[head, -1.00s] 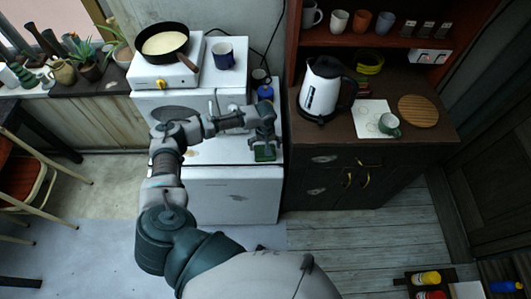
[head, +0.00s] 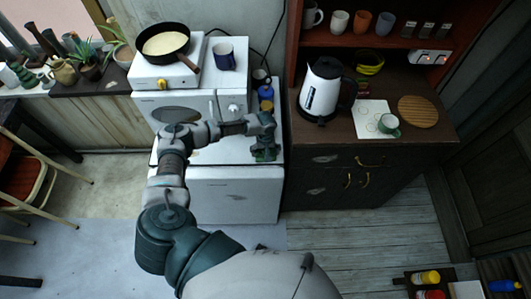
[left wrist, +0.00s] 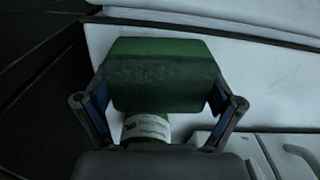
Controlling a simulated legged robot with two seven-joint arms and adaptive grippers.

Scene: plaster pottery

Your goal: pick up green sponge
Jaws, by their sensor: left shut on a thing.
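The green sponge (left wrist: 160,75) shows large in the left wrist view, a block with a darker front face. My left gripper (left wrist: 163,100) is shut on it, one finger at each side. In the head view my left gripper (head: 265,150) is over the right front part of the white appliance top (head: 218,153). There the sponge is mostly hidden by the gripper. I cannot tell whether the sponge touches the surface below it. My right gripper is not in view.
A small green container with a white label (left wrist: 146,128) is close by the sponge. A blue bottle (head: 265,91) stands behind the gripper. A dark cabinet (head: 345,170) with a white kettle (head: 322,90) stands to the right. The appliance top left of the gripper looks clear.

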